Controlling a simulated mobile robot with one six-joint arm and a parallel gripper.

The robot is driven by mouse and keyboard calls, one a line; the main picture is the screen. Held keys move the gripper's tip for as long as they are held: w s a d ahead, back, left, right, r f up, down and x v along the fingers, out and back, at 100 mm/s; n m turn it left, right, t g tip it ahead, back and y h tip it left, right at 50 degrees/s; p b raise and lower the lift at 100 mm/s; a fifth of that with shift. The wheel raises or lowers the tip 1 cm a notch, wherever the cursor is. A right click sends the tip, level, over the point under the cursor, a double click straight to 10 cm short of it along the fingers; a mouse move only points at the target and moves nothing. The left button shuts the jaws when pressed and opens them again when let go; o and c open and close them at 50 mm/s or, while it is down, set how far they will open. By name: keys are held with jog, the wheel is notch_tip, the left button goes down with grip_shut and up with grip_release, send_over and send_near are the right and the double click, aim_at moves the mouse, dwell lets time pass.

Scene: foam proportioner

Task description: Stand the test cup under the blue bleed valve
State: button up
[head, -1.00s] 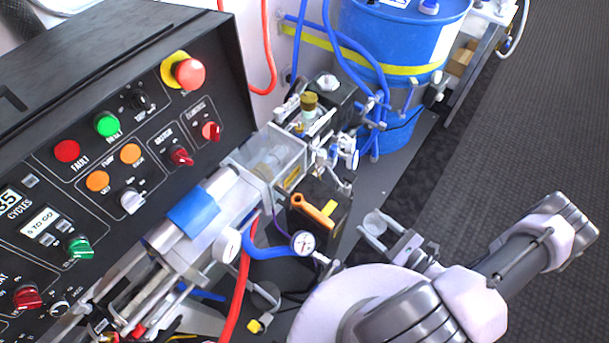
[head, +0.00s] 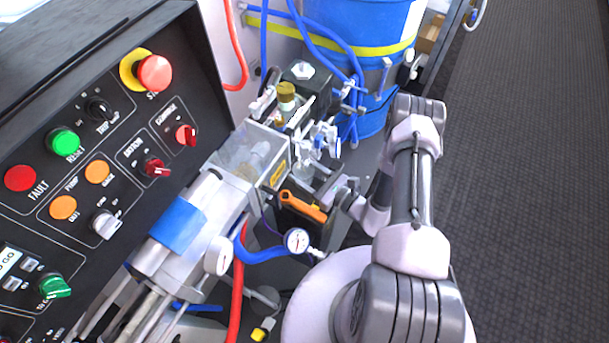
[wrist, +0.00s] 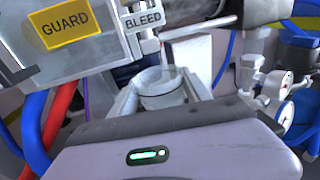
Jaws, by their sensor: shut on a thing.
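The test cup (wrist: 162,90) is a pale, translucent round cup. In the wrist view it stands upright between the two fingers of my gripper (wrist: 160,97), which is shut on it. A thin spout or rod comes down from above, close over the cup's rim. The BLEED label (wrist: 143,19) hangs just above and left of the cup. In the head view my gripper (head: 322,188) reaches in beside the pump block, and the cup there is small and partly hidden. The blue bleed valve handle (head: 335,147) seems to be just above. I cannot tell whether the cup touches a support.
A GUARD-labelled clear housing (wrist: 62,29) is close on the left. A black box with an orange lever (head: 303,206) and a pressure gauge (head: 297,241) stand near my arm. Gauges and blue hoses crowd the wrist view's right. A blue drum (head: 358,40) stands behind.

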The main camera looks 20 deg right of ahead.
jog(key=shift+s+d+f, duration=0.1)
jog(key=shift+f, duration=0.5)
jog(key=shift+d+r, duration=0.1)
jog(key=shift+f, duration=0.2)
jog(key=o, duration=1.3)
jog(key=shift+o, duration=0.2)
jog(key=shift+r, duration=0.35)
jog(key=p+v, duration=0.2)
jog(key=v, duration=1)
jog(key=shift+f, duration=0.2)
